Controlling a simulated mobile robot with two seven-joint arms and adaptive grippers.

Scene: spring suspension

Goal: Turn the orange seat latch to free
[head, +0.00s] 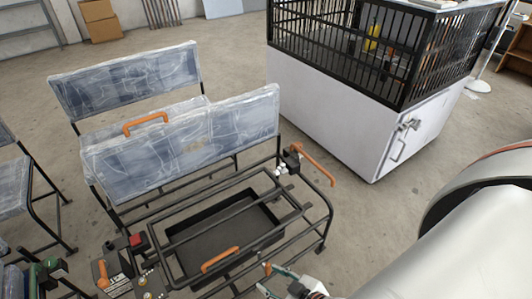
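Several orange parts show on the black tubular seat frame (200,180); I cannot tell for certain which is the seat latch. An orange lever (315,165) sticks out from the frame's right corner. An orange handle (220,260) lies along the front rail, and another orange lever (102,274) stands at the front left. A small orange tip (267,268) shows right by my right gripper (264,279). That gripper is at the bottom edge, its fingers apart, partly cut off; I cannot tell whether it touches the orange tip.
A plastic-wrapped seat back (180,150) with an orange grab handle (146,123) rises behind a dark tray (222,225). A red button (136,240) is at the front left. A white cabinet with a black cage (340,115) stands behind.

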